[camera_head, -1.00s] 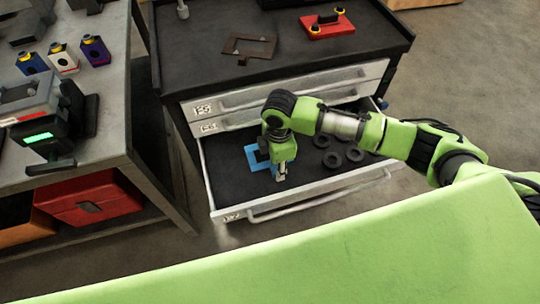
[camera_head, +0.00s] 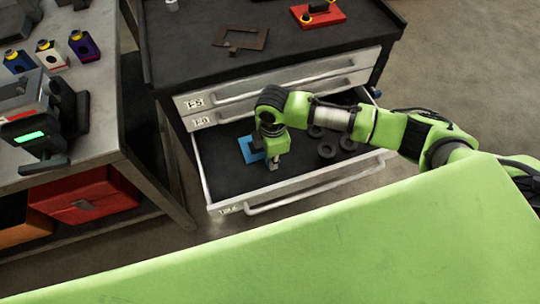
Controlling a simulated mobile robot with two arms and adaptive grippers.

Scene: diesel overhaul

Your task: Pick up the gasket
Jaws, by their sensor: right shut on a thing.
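The gasket (camera_head: 249,151) is a flat blue piece at the left of the open drawer (camera_head: 222,182) in the grey cabinet. My right gripper (camera_head: 273,164) points down into the drawer from the right arm and is shut on the gasket at its right side. The gripper and wrist hide part of the gasket and the exact grip. I cannot tell whether the gasket touches the drawer floor. My left gripper is out of view.
Several black rings (camera_head: 326,151) lie in the drawer right of the gripper. A brown rusty plate (camera_head: 241,39) and a red block (camera_head: 318,17) sit on the cabinet top. A workbench (camera_head: 100,130) stands at left, with a red box (camera_head: 85,196) below.

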